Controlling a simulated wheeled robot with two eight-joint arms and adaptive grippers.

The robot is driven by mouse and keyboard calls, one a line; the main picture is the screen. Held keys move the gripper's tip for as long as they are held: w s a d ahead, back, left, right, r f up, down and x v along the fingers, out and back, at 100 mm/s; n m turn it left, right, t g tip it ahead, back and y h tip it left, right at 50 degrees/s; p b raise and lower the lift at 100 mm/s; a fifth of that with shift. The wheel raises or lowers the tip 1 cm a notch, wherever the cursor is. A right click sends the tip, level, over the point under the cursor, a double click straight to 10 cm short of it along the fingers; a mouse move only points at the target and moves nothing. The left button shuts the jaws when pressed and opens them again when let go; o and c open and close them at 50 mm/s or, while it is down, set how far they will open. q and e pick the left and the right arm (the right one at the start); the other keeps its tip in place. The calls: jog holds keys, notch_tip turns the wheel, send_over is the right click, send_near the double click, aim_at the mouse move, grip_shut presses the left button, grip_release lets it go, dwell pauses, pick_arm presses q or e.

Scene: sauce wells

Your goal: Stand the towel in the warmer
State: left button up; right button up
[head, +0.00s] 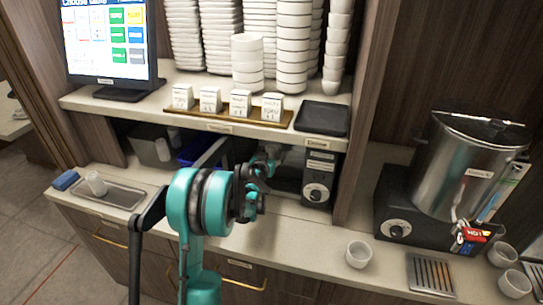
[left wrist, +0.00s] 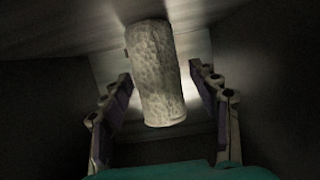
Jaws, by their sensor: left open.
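In the left wrist view a white, textured rolled towel (left wrist: 156,75) is between the spread fingers of my left gripper (left wrist: 165,95), with a gap on each side. The towel leans slightly in the picture, inside a dark space with a lit back surface. I cannot tell what its end rests on. In the head view my left gripper (head: 262,182) reaches under the shelf at the warmer (head: 318,178), a box with a dial on its right side; my arm hides much of its opening. My right gripper is out of view.
A metal tray (head: 122,206) with a small white roll or cup (head: 96,184) lies left on the counter, beside a blue cloth (head: 66,180). The shelf edge (head: 215,127) is just above my gripper. A steel urn (head: 466,165) and white cups (head: 359,254) stand right.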

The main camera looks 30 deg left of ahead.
pick_arm(q)
jog(key=shift+r, duration=0.2)
jog(key=p+v, duration=0.3)
jog(key=v, duration=0.9)
jog(key=s+d+r+m+g+h, duration=0.3)
jog(key=s+d, duration=0.5)
jog(key=d, duration=0.6)
jog(key=s+d+f+g, duration=0.1)
jog(key=s+d, duration=0.3)
jog(key=s, duration=0.6)
jog(key=s+d+f+g, duration=0.1)
jog(key=s+d+g, duration=0.2)
jog(key=s, duration=0.7)
jog(key=shift+d+h, duration=0.3)
jog(key=shift+d, duration=0.5)
